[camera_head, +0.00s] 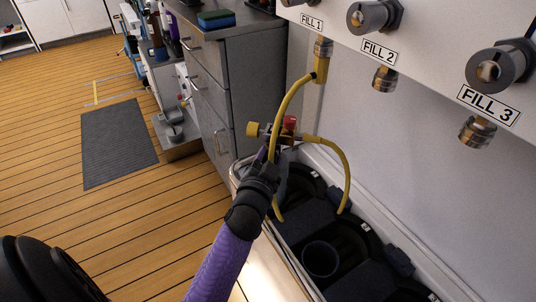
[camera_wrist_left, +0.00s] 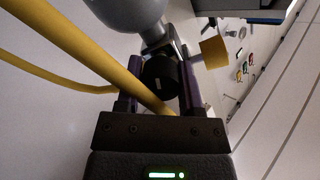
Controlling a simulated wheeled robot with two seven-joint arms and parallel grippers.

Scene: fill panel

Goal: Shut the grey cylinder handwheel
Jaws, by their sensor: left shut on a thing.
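My left gripper (camera_head: 268,160) reaches up to the valve at the top of the grey cylinder (camera_head: 281,180), which is mostly hidden behind my gripper in the head view. In the left wrist view, the cylinder's rounded grey end (camera_wrist_left: 125,12) shows at the top. The black handwheel (camera_wrist_left: 160,78) sits between the two purple fingers of my left gripper (camera_wrist_left: 160,90), which is shut on it. The handwheel is hidden in the head view. My right gripper is not in view.
A yellow hose (camera_head: 291,92) runs from the FILL 1 outlet (camera_head: 322,62) past my gripper; it crosses close in front in the wrist view. Another hose (camera_head: 341,165) bends down right. Grey drawers (camera_head: 215,100) stand left.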

